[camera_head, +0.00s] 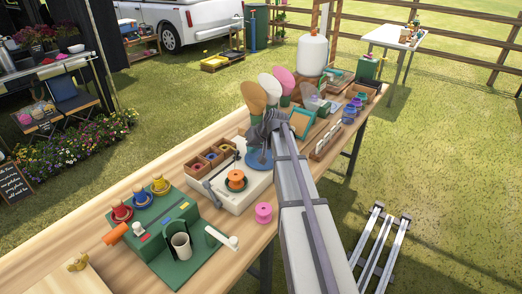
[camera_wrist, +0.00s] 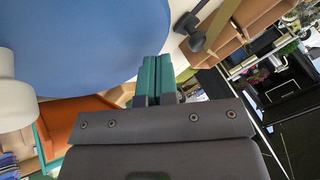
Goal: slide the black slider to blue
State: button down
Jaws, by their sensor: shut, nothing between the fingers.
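A green box (camera_head: 165,213) with red, blue and yellow knobs along its back stands at the front left of the wooden bench. Small coloured marks (camera_head: 168,226) lie along its front face; I cannot make out the black slider among them. My gripper (camera_head: 266,132) is over the middle of the bench, near a blue disc (camera_head: 259,160) and well to the right of the green box. In the wrist view its teal fingers (camera_wrist: 153,70) are together and empty. A large blue surface (camera_wrist: 90,40) fills the upper left there, close to the fingers.
A white base with an orange spool (camera_head: 236,180) and a wooden tray (camera_head: 212,158) stand between my gripper and the box. A pink spool (camera_head: 264,212) is near the front edge. Fan-shaped paddles (camera_head: 271,86) stand behind my gripper. A dark lever (camera_wrist: 192,32) shows in the wrist view.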

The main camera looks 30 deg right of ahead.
aim_at(242, 168)
jog(key=shift+w+a, duration=0.2)
jog(key=shift+a, duration=0.45)
jog(key=shift+w+a, duration=0.15)
jog(key=shift+a, duration=0.45)
jog(key=s+a, duration=0.1)
jog(key=a, duration=0.1)
jog(key=s+a, duration=0.1)
jog(key=a, duration=0.1)
jog(key=s+a, duration=0.1)
jog(key=a, duration=0.1)
jog(key=shift+a, duration=0.2)
jog(key=d, duration=0.2)
jog(key=s+d, duration=0.1)
jog(key=shift+s+r+p, duration=0.1)
jog(key=shift+r+p, duration=0.2)
jog(key=shift+r, duration=0.1)
jog(key=p+v, duration=0.8)
jog(key=v, duration=0.2)
jog(key=shift+d, duration=0.35)
